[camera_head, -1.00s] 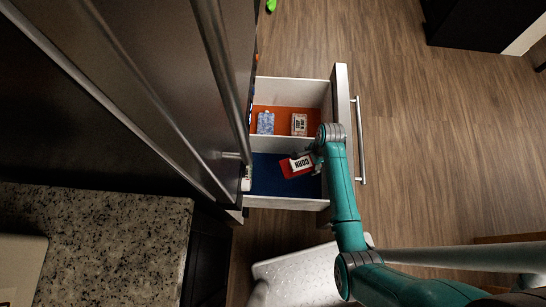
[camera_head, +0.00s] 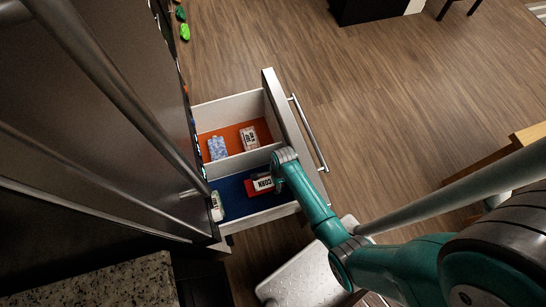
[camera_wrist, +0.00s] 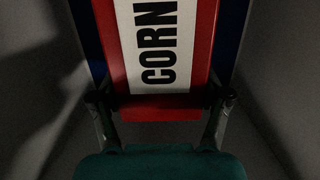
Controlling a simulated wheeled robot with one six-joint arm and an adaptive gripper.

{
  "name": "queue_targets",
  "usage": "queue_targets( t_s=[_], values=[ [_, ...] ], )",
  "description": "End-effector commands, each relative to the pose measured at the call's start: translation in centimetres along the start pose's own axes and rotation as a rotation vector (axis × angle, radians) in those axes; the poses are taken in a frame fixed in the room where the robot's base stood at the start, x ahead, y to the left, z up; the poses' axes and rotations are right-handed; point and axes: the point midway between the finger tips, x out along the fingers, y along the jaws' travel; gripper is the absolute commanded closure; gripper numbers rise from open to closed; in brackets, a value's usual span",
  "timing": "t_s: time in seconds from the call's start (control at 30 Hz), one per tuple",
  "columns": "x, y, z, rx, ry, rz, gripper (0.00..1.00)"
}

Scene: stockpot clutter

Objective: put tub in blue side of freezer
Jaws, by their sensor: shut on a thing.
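A red box with a white CORN label (camera_head: 259,184) is in the blue side (camera_head: 233,205) of the open freezer drawer. It fills the middle of the wrist view (camera_wrist: 190,50). My gripper (camera_wrist: 160,104) has a finger on each side of the box's near end and is shut on it. In the head view my gripper (camera_head: 276,180) is at the drawer's handle side, and my wrist hides part of it. Whether the box touches the blue floor is unclear. A white and green item (camera_head: 217,207), perhaps a tub, sits at the blue side's left end.
A white divider (camera_head: 243,162) separates the blue side from the orange side (camera_head: 232,131). The orange side holds a blue-white packet (camera_head: 217,148) and a white box (camera_head: 249,138). The drawer handle (camera_head: 309,135) stands out to the right. A white step stool (camera_head: 302,280) is below the drawer.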

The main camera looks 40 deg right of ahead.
Motion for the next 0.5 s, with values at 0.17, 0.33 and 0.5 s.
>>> queue_targets(
  t_s=[0.17,0.33,0.5],
  values=[
    [1.2,-0.1,-0.2,0.0,0.0,0.0,0.59],
    [3.2,-0.1,-0.5,0.0,-0.001,0.0,0.59],
    [4.0,-0.1,-0.6,-0.001,-0.001,-0.002,0.59]
  ],
)
